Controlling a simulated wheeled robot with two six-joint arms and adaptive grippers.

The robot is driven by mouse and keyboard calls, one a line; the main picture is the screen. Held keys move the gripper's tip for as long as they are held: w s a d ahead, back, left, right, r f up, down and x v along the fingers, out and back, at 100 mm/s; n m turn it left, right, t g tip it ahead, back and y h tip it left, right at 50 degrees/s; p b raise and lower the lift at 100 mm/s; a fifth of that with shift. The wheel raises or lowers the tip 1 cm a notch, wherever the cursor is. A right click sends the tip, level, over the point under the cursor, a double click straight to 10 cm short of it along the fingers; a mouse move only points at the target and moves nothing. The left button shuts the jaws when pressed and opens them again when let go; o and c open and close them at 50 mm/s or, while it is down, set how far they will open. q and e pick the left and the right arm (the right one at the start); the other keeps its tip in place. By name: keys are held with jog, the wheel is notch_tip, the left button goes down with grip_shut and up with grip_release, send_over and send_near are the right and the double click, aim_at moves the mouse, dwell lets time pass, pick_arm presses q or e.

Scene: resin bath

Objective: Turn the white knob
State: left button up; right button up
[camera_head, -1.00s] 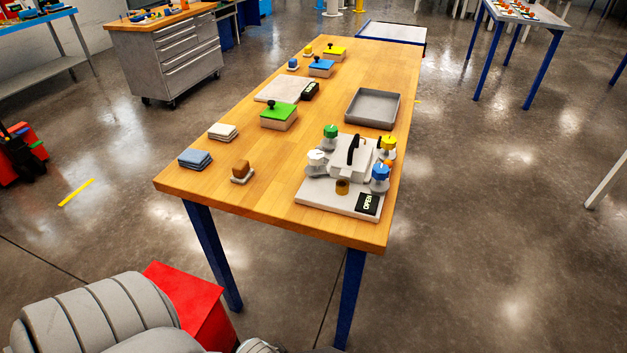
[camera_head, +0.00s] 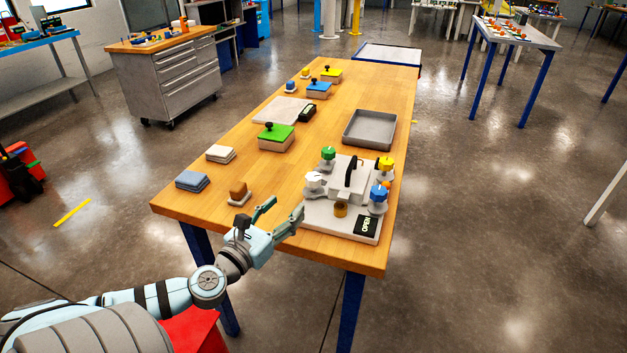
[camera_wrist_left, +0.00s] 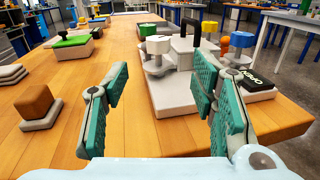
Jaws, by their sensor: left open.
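The white knob (camera_head: 313,180) sits at the left side of a grey-white bath unit (camera_head: 318,213) on the wooden table. Green (camera_head: 328,153), yellow (camera_head: 385,163) and blue (camera_head: 378,192) knobs stand around the same unit. In the left wrist view the white knob (camera_wrist_left: 158,45) is ahead, between and beyond the fingertips. My left gripper (camera_head: 285,208) is open and empty at the table's near edge, short of the white knob and touching nothing visible. Its teal finger pads also show in the left wrist view (camera_wrist_left: 157,100). My right gripper is not in view.
A brown block on a pad (camera_head: 239,193) lies left of my gripper. A black "OPEN" sign (camera_head: 367,225) and a black handle (camera_head: 349,171) are on the unit.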

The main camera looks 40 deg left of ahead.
pick_arm(q)
send_near(311, 178)
jog(key=shift+w+a, duration=0.15)
jog(key=shift+w, duration=0.95)
jog(key=w, duration=0.2)
jog(key=w+p, duration=0.1)
jog(key=w, duration=0.2)
jog(key=w+a+p, duration=0.1)
jog(key=w, duration=0.1)
jog(key=shift+w+r, duration=0.1)
jog(key=shift+w, duration=0.3)
jog(key=shift+w+p, duration=0.3)
jog(key=shift+w, duration=0.2)
jog(key=shift+c, duration=0.3)
jog(key=c, duration=1.1)
jog(key=shift+f, duration=0.2)
